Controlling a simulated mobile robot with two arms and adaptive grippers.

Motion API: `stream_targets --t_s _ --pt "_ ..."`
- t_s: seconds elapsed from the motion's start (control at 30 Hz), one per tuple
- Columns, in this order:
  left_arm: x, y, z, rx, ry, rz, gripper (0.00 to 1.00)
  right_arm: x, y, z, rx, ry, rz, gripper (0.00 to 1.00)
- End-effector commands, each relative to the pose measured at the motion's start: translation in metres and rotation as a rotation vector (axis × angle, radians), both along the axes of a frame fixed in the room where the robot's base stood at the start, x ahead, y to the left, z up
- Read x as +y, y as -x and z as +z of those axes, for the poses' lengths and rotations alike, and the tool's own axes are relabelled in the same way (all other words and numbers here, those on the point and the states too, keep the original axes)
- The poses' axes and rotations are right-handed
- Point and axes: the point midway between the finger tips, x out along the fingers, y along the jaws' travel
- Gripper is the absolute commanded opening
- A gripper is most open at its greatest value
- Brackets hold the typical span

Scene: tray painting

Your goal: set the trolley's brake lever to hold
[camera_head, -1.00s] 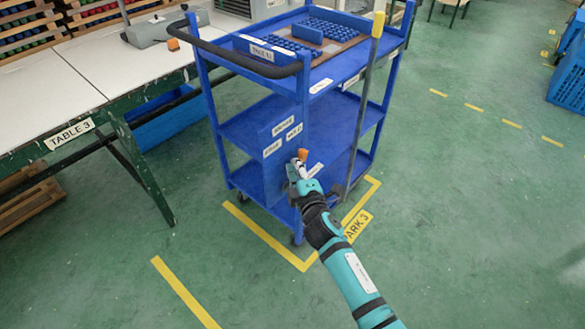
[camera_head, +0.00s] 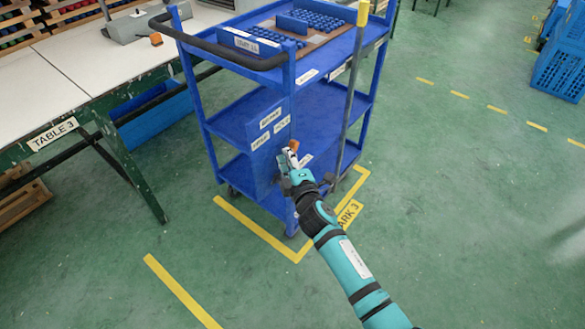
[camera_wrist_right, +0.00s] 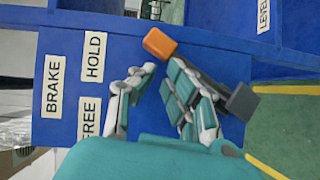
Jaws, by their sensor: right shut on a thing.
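The trolley (camera_head: 237,120) is blue with shelves and stands beside a long table. Its brake plate (camera_head: 265,160) bears BRAKE, HOLD and FREE labels, also readable in the right wrist view. The brake lever's orange knob (camera_head: 293,145) is below and right of the HOLD label (camera_head: 282,124). In the right wrist view the knob (camera_wrist_right: 159,43) shows just beyond my fingertips, nearer the HOLD label (camera_wrist_right: 95,57) than the FREE label (camera_wrist_right: 88,118). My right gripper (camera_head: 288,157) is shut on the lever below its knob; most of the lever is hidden. My left gripper is not in view.
A yellow-topped pole (camera_head: 350,90) stands upright at the trolley's right side. Table 3 (camera_head: 65,95) is at the left, and a blue crate (camera_head: 560,75) is at the far right. Yellow floor lines (camera_head: 250,231) surround the trolley's base. The green floor in front is clear.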

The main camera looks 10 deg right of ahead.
Motion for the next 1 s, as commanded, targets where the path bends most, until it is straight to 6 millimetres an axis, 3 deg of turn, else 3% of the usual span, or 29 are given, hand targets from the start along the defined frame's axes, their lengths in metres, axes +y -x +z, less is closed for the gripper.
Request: stream_targets --t_s 0.5,0.7,1.0 --pt "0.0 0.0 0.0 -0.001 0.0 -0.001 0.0 -0.02 0.096 0.007 0.004 0.002 0.001 0.0" --pt "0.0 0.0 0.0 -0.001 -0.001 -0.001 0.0 -0.023 0.112 0.008 0.005 0.002 0.001 0.0" --pt "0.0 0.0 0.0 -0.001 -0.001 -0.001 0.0 -0.023 0.114 0.009 0.005 0.002 0.001 0.0"
